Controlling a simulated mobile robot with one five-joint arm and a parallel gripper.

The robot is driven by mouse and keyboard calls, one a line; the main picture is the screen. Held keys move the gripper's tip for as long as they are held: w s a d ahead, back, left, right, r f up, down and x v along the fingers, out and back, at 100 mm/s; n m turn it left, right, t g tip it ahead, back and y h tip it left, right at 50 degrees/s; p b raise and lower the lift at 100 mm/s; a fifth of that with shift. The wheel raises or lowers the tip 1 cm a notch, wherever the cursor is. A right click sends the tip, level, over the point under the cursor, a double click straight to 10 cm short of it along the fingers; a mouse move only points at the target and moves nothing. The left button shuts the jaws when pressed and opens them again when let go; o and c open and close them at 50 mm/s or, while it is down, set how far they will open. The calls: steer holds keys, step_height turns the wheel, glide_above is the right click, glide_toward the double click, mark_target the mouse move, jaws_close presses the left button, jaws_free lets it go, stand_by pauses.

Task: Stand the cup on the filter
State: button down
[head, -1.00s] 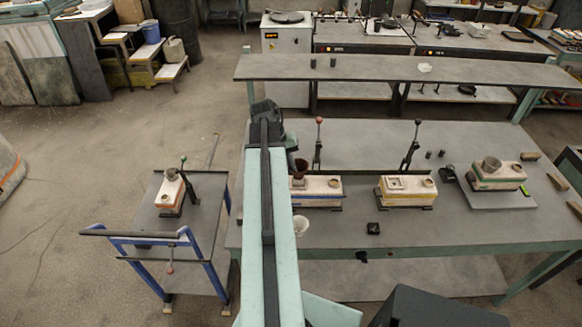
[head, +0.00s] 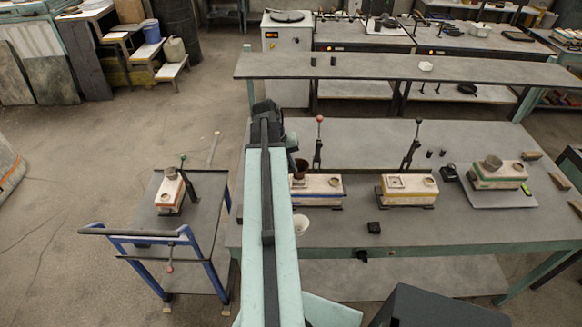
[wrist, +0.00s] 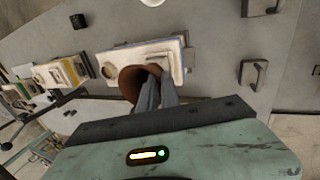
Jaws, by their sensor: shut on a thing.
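A brown, flared cup (wrist: 132,84) is between the grey fingers of my gripper (wrist: 152,80), which is shut on it. The cup is tilted in the wrist view, over the blue-striped mould (wrist: 180,58). The head view shows the cup (head: 300,168) just right of my arm, above the left end of that mould (head: 322,186); my fingers are hidden there. I cannot tell whether the cup touches the mould. No filter shows clearly under the cup; the cup and fingers cover that area. A round opening (wrist: 110,71) shows beside the cup.
A yellow-striped mould (head: 408,190) with a square recess stands to the right. A green-striped mould (head: 498,176) and a red-striped mould (head: 170,192) on the blue-framed cart (head: 200,232) bear cups. A white bowl (head: 303,224) and black block (head: 374,228) are near the table's front. Upright levers stand behind.

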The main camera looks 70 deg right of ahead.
steer(key=shift+f+b, duration=0.5)
steer(key=shift+f, duration=0.05)
steer(key=c, duration=1.5)
jaws_free()
steer(key=shift+r, duration=0.1)
steer(key=d+p+v, duration=0.1)
steer(key=p+v, duration=0.6)
steer(key=shift+a+r, duration=0.35)
steer(key=shift+a, duration=0.2)
steer(key=shift+w, duration=0.15)
